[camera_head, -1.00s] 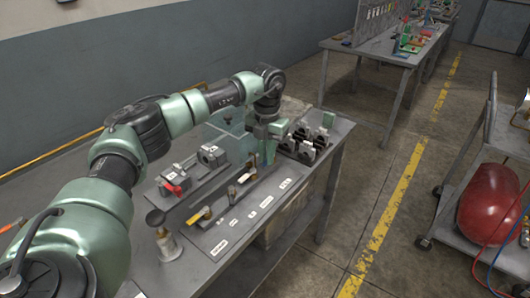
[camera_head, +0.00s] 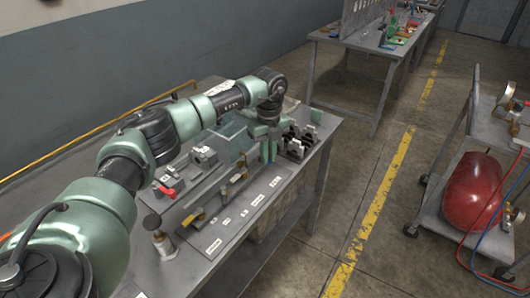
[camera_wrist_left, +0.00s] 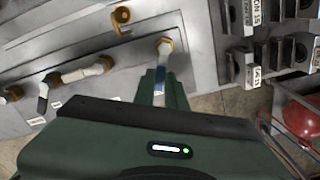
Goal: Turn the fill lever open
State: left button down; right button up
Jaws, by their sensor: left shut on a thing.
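My left gripper (camera_head: 268,150) points down at the far end of the valve panel on the bench. In the left wrist view its fingers (camera_wrist_left: 161,88) are shut on a valve lever (camera_wrist_left: 158,95) with a blue band, hanging from a brass fitting (camera_wrist_left: 165,46). The fingers hide part of this lever. Another lever with a brass pivot and pale arm (camera_wrist_left: 86,70) lies apart from the gripper. In the head view a yellow-handled lever (camera_head: 193,216) sits at the panel's near end. The panel's labels are too small to read, so I cannot tell which lever is named fill.
Grey blocks, one with a red handle (camera_head: 166,190), stand behind the levers. Dark clamp-like holders (camera_head: 298,142) stand right of the gripper. A cup-topped post (camera_head: 160,238) stands near the front. A red tank (camera_head: 472,194) rests on a cart at right. The floor between is clear.

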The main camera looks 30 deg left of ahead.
pick_arm(q)
jog(key=n, duration=0.1)
jog(key=w+n, duration=0.1)
jog(key=shift+d+r+n+p, duration=0.2)
jog(key=shift+n+p, duration=0.1)
jog(key=shift+p, duration=0.1)
jog(key=shift+w+n+p, duration=0.15)
jog(key=shift+w+n, duration=0.05)
jog(key=shift+n, duration=0.45)
jog(key=shift+w+n+p, duration=0.15)
jog(key=shift+w+n, duration=0.05)
jog(key=shift+n, duration=0.45)
jog(key=c, duration=1.7)
grip_release()
jog(key=shift+c, duration=0.2)
jog(key=shift+f, duration=0.1)
notch_tip(320, 180, up, 8)
jog(key=b, duration=0.1)
jog(key=shift+f, duration=0.15)
